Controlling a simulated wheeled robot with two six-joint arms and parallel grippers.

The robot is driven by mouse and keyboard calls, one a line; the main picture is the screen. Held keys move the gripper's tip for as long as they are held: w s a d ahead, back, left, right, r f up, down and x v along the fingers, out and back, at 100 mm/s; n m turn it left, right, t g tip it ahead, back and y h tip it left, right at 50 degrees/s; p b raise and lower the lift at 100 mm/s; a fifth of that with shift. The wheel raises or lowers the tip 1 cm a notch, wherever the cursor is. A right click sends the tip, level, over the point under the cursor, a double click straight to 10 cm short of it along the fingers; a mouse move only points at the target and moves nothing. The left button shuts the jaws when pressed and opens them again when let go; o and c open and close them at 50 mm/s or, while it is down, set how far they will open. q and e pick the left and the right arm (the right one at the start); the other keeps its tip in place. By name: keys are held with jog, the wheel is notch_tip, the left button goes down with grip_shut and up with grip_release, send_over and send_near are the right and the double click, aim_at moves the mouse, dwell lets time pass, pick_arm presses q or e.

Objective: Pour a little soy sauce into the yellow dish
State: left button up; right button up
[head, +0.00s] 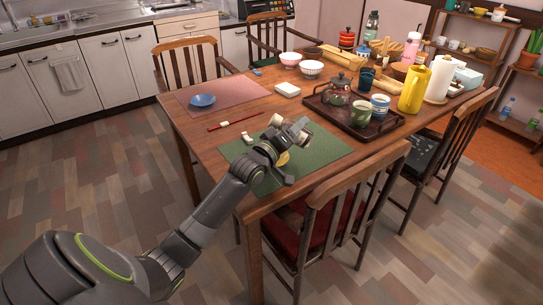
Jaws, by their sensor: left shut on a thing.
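The yellow dish (283,158) sits on the green placemat (325,150) at the near side of the wooden table. It is partly hidden by my left arm. My left gripper (289,127) is above the placemat, just above and beyond the dish in the picture. It is shut on a small dark object that looks like the soy sauce bottle. The fingers hide most of it, so its tilt and any flow of sauce cannot be told. My right gripper is not in view.
A dark tray (318,103) with a glass teapot (341,88) and cups stands right of the placemat. A yellow pitcher (413,90) stands farther right. A small white rest (247,138) lies left of my gripper. A chair (340,205) stands at the near edge.

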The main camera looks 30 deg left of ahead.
pick_arm(q)
jog(key=shift+r, duration=0.1)
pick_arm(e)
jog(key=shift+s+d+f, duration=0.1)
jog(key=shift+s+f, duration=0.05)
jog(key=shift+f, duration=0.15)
pick_arm(q)
jog(key=shift+r+n, duration=0.15)
jog(key=shift+n, duration=0.15)
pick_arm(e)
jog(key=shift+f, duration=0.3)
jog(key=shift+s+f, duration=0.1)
pick_arm(q)
jog(key=shift+p, duration=0.3)
jog(key=shift+r, duration=0.1)
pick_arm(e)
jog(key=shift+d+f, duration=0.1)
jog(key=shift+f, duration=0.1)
pick_arm(q)
jog(key=shift+t, duration=0.3)
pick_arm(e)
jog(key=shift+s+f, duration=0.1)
